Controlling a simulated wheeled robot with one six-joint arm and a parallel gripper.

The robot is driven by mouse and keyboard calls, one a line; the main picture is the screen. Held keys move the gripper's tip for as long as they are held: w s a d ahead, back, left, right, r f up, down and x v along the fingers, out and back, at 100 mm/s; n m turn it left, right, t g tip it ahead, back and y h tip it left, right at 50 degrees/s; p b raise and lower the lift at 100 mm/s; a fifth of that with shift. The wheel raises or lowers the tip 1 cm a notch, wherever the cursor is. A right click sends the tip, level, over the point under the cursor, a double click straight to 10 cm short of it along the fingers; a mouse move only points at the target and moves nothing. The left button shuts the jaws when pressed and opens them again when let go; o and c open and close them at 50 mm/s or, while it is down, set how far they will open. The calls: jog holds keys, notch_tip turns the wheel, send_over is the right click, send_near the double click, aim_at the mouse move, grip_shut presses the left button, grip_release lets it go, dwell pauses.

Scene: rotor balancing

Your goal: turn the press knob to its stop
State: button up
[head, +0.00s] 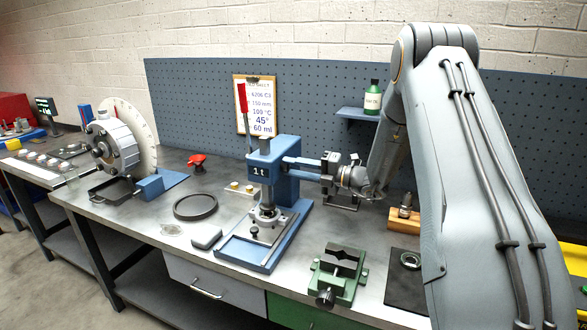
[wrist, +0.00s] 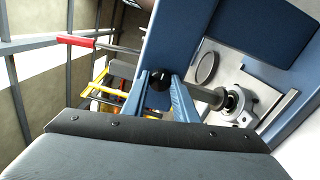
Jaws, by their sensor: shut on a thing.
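The blue arbor press (head: 273,158), marked "1 t", stands on the bench in the head view. Its red-handled lever (head: 242,103) stands up at the left, and the red grip (wrist: 76,41) also shows in the wrist view. My gripper (head: 288,164) reaches in from the right against the side of the press head. In the wrist view its two blue fingers (wrist: 160,82) are closed around the small round black press knob (wrist: 159,79). The knob is hidden in the head view. The press ram (wrist: 208,96) shows right of the fingers.
A green vise (head: 339,275) stands front right of the press. A black ring (head: 195,207) and a grey block (head: 207,239) lie to the left. A rotor with a white disc (head: 135,132) stands far left. A clipboard (head: 258,105) hangs behind the press.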

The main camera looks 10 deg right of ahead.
jog(key=o, duration=1.1)
jog(key=shift+c, duration=0.2)
jog(key=shift+d, duration=0.1)
jog(key=b+v, duration=0.2)
jog(key=v, duration=0.5)
jog(key=shift+s+d+b, duration=0.25)
jog(key=shift+b, duration=0.15)
